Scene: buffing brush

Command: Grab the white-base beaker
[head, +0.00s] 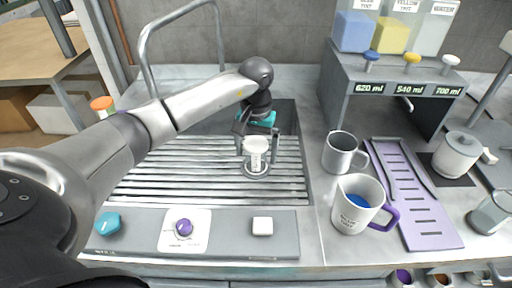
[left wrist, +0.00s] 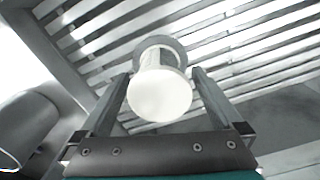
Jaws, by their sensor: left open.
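The white-base beaker (head: 256,153) stands on the slatted metal drain rack (head: 200,172), its white round end facing up. In the left wrist view the beaker (left wrist: 160,93) shows its pale round end toward the camera, between the two fingers. My left gripper (head: 259,160) is open, with one finger on each side of the beaker. In the left wrist view a gap appears between the fingers and the beaker, though I cannot tell whether either finger touches it. A dark round ring lies around the beaker's lower end. My right gripper is not in view.
A metal mug (head: 342,153) and a white mug (head: 359,205) with purple handle stand right of the rack. A purple slotted tray (head: 432,225) and a dispenser (head: 398,80) are farther right. A control panel (head: 215,246) runs along the front.

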